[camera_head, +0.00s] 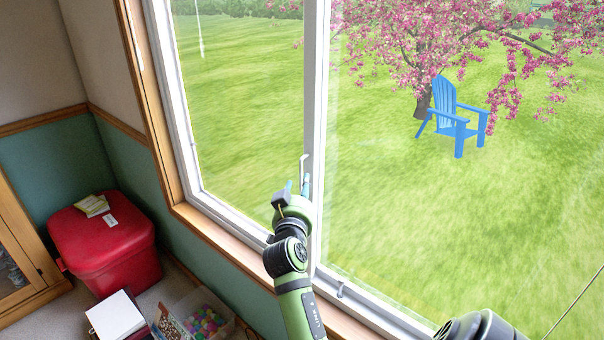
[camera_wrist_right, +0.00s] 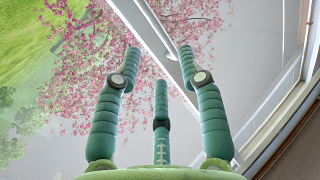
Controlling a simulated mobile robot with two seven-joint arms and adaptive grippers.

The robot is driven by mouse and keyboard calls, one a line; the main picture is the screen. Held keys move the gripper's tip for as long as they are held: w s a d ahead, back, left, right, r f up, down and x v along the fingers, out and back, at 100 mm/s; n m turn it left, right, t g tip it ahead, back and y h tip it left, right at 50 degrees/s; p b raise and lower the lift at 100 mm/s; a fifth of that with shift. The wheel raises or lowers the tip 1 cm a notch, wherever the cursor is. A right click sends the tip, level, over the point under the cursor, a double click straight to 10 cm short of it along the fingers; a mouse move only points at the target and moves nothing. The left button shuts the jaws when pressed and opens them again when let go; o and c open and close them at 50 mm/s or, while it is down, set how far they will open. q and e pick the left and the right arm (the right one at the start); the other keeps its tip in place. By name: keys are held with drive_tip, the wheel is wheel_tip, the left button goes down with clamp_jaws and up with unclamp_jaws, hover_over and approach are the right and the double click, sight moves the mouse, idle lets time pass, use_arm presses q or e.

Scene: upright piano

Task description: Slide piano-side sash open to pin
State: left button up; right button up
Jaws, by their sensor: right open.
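The window's white middle stile (camera_head: 316,120) stands between the left glass pane (camera_head: 240,100) and the right glass pane (camera_head: 400,210). A slim pale handle (camera_head: 303,168) is on the stile. My right gripper (camera_head: 297,188) is at the stile, close beside and just below the handle; contact cannot be told. In the right wrist view its three green fingers (camera_wrist_right: 160,62) are spread, with nothing visibly held. The white stile (camera_wrist_right: 150,35) runs diagonally beyond them. A small metal fitting (camera_head: 341,289) is on the lower track; whether it is the pin is unclear. My left gripper is not in view.
A wooden sill (camera_head: 225,238) runs below the window. A red bin (camera_head: 105,245) with a booklet (camera_head: 92,205) on it, a white box (camera_head: 115,315) and a clear tub of coloured balls (camera_head: 205,322) stand at the lower left. A blue chair (camera_head: 450,115) is outside.

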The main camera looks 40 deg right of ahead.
drive_tip(key=p+x, duration=0.1)
drive_tip(key=x, duration=0.5)
drive_tip(key=shift+w+p, duration=0.25)
drive_tip(key=shift+p, duration=0.1)
drive_tip(key=shift+d, duration=0.15)
clamp_jaws()
